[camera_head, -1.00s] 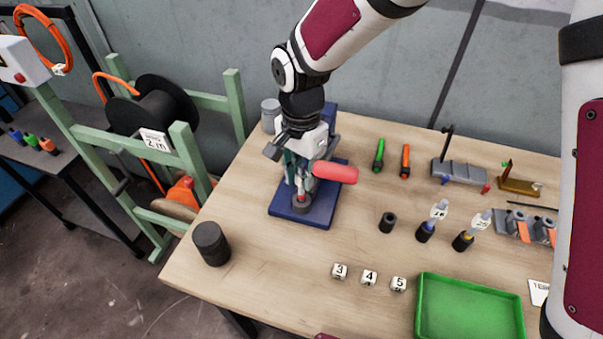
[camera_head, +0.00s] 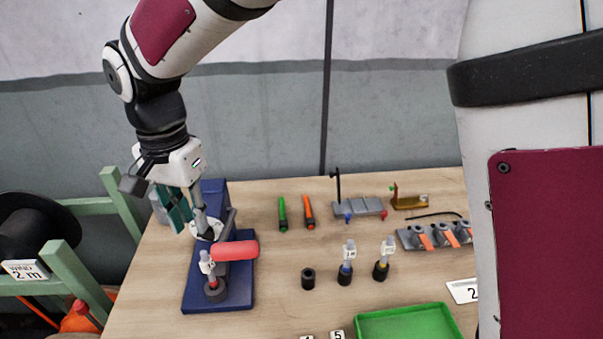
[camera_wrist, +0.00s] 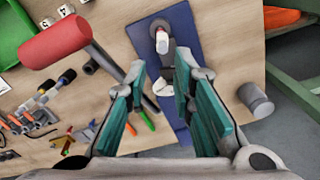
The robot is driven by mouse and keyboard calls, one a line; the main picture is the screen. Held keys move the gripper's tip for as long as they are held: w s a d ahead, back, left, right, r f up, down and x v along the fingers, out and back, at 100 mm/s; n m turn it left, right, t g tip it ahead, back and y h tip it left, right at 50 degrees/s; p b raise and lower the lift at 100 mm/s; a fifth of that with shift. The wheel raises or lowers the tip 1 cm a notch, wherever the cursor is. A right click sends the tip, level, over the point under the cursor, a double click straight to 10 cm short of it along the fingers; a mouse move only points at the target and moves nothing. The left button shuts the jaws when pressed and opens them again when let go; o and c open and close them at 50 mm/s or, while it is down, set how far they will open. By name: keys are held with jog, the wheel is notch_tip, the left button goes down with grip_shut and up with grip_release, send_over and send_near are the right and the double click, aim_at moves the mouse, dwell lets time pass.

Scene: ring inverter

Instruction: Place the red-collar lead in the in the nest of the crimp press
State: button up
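The red-collar lead (camera_head: 211,283) stands upright in the dark round nest (camera_head: 215,293) at the front of the crimp press. Its pale tag faces up, and it also shows in the wrist view (camera_wrist: 162,42). The press has a blue base (camera_head: 240,299) and a lever with a thick red grip (camera_head: 235,250), which also shows at upper left in the wrist view (camera_wrist: 55,41). My gripper (camera_head: 192,218) is open and empty, above and behind the lead. In the wrist view its teal finger pads (camera_wrist: 160,75) are wide apart, with the lead beyond them, untouched.
An empty black holder (camera_head: 308,279) stands right of the press, beside blue-collar (camera_head: 346,272) and yellow-collar (camera_head: 381,268) leads in holders. A green tray (camera_head: 405,325) is at the front. Green (camera_head: 282,212) and orange (camera_head: 309,212) tools lie behind. A grey canister (camera_wrist: 256,101) stands beside the press.

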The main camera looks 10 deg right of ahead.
jog(key=s+d+r+n+t, duration=0.15)
jog(key=d+r, duration=0.25)
jog(key=d, duration=0.6)
jog(key=s+d+r+n+t, duration=0.15)
jog(key=d+r, duration=0.35)
jog(key=d, duration=0.6)
jog(key=s+d+f+n+t, duration=0.1)
jog(key=s+d+t, duration=0.1)
jog(key=s+d, duration=0.9)
jog(key=shift+s+d+f, duration=0.2)
jog(key=shift+d+f, duration=0.2)
jog(key=shift+d, duration=0.15)
